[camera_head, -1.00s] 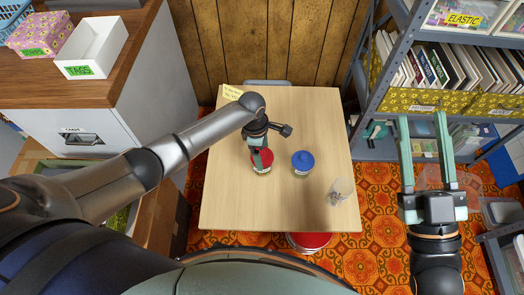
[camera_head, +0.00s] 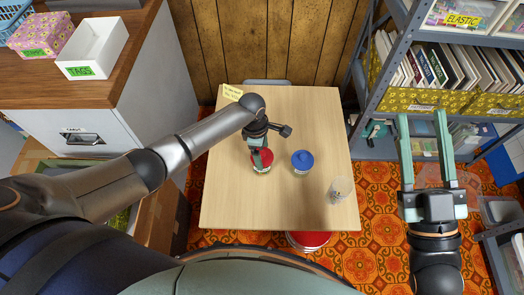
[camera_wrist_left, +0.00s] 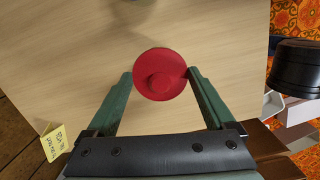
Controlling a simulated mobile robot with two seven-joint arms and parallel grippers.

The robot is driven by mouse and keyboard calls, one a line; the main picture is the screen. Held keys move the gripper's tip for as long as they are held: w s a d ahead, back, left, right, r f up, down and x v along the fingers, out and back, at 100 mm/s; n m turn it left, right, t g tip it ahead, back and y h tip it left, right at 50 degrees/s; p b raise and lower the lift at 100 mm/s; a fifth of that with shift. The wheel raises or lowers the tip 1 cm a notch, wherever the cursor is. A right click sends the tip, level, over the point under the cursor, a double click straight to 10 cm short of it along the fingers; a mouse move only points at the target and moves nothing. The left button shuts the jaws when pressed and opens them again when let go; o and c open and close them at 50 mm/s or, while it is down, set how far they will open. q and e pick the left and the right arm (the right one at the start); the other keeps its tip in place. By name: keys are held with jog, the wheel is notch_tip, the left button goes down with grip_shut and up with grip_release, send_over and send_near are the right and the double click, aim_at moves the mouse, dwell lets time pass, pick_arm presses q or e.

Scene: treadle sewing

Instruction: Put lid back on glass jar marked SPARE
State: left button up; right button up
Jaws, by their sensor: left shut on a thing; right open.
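A red lid (camera_head: 264,154) with a round knob is between the fingers of my left gripper (camera_head: 258,159), which is shut on it. A glass jar (camera_head: 261,169) shows just below the lid; I cannot tell whether the lid rests on it. In the left wrist view the red lid (camera_wrist_left: 160,75) is seen from above, with a fingertip at each side, and hides what is under it. No SPARE marking is readable. My right gripper (camera_head: 428,150) is open and empty, off the table's right side.
A jar with a blue lid (camera_head: 302,160) stands right of the red lid on the wooden table (camera_head: 230,205). A clear glass (camera_head: 341,188) stands near the right edge. Shelves (camera_head: 372,105) stand at right.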

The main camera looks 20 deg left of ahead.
pick_arm(q)
jog(key=shift+p, duration=0.4)
dwell(0.4)
jog(key=o, duration=1)
jog(key=shift+r+p, duration=3.5)
jog(key=shift+p, duration=0.8)
grip_shut()
